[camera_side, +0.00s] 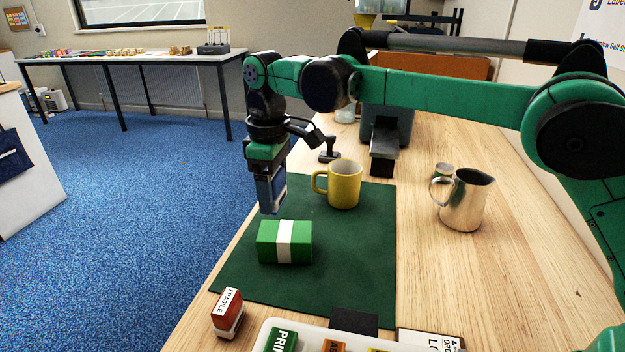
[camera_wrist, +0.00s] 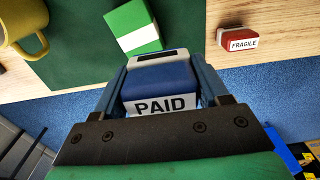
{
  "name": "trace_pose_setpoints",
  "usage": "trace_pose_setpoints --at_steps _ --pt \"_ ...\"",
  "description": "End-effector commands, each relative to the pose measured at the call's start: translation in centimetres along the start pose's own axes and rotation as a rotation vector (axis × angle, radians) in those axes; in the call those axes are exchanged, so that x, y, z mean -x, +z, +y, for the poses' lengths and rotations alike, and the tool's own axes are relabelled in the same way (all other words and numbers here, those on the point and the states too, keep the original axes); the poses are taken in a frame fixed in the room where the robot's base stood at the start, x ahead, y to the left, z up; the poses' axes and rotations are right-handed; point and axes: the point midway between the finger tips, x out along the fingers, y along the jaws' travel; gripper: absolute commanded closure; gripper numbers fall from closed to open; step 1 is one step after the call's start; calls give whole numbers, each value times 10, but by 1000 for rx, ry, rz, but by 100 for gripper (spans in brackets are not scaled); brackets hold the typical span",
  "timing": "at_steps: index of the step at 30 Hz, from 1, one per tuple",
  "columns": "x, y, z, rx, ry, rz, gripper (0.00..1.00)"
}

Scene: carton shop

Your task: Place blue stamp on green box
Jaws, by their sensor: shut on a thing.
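The blue stamp (camera_wrist: 160,82), with a white label reading PAID, is between the fingers of my gripper (camera_wrist: 165,88) in the wrist view. In the side view my gripper (camera_side: 271,193) is shut on the blue stamp (camera_side: 270,190) and holds it in the air. The green box (camera_side: 284,242) has a white band and lies on the dark green mat (camera_side: 350,268). The stamp is above and slightly left of the box in the side view, apart from it. The box (camera_wrist: 128,24) also shows just beyond the stamp in the wrist view. Fingertips are partly hidden.
A yellow mug (camera_side: 345,185) stands on the mat behind the box. A steel pitcher (camera_side: 463,200) stands to the right. A red FRAGILE stamp (camera_side: 228,312) is near the table's front left edge. A white tray (camera_side: 262,338) with stamps is in front.

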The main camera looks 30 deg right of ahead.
Motion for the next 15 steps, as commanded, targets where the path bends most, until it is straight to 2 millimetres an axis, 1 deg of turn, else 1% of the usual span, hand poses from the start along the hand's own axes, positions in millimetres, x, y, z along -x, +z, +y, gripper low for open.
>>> trace_pose_setpoints --at_steps 2,6,11,15 --pt "-12 2 5 0 0 0 86" --pt "-34 2 4 1 0 0 86" --pt "-51 2 4 1 0 0 86" --pt "-72 2 4 1 0 0 86"
